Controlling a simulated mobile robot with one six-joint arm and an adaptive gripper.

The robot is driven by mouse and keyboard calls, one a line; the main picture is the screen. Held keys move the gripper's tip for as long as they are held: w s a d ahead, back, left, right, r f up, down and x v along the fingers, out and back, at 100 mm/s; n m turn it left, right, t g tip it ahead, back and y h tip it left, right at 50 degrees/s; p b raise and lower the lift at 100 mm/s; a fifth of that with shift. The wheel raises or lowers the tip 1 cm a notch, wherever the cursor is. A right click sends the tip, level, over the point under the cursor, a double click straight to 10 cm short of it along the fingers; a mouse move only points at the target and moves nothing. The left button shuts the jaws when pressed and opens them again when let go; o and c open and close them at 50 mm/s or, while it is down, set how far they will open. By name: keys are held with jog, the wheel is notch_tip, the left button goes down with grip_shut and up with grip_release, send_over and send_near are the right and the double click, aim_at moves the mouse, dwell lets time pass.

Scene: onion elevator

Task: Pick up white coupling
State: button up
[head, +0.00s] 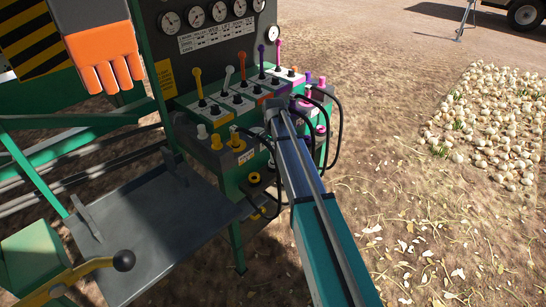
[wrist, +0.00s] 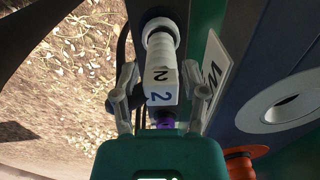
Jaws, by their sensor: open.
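My gripper (wrist: 159,88) is open, with one finger on each side of the numbered block. Gaps show between the fingers and the block, so I see no grip on it. A purple piece (wrist: 165,121) shows just below the block, near my palm. In the head view my arm reaches the valve panel, and its end hides the coupling there.
The green valve bench (head: 235,170) carries several coloured levers and couplings. Black hoses (head: 338,125) loop close to the right of my arm. A grey tray (head: 150,240) is at left. Beside the coupling in the wrist view are a white label plate (wrist: 214,75) and an orange round part (wrist: 240,163).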

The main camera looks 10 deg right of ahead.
grip_shut()
jog(key=shift+r, duration=0.15)
dwell(0.4)
notch_tip(320, 180, up, 3)
jog(key=p, duration=0.3)
jog(key=s+d+r+p, duration=0.1)
jog(key=s+r+p, duration=0.8)
jog(key=s, duration=0.5)
jog(key=shift+d+r+p, duration=0.15)
jog(key=shift+r+p, duration=0.2)
jog(key=shift+p, duration=0.15)
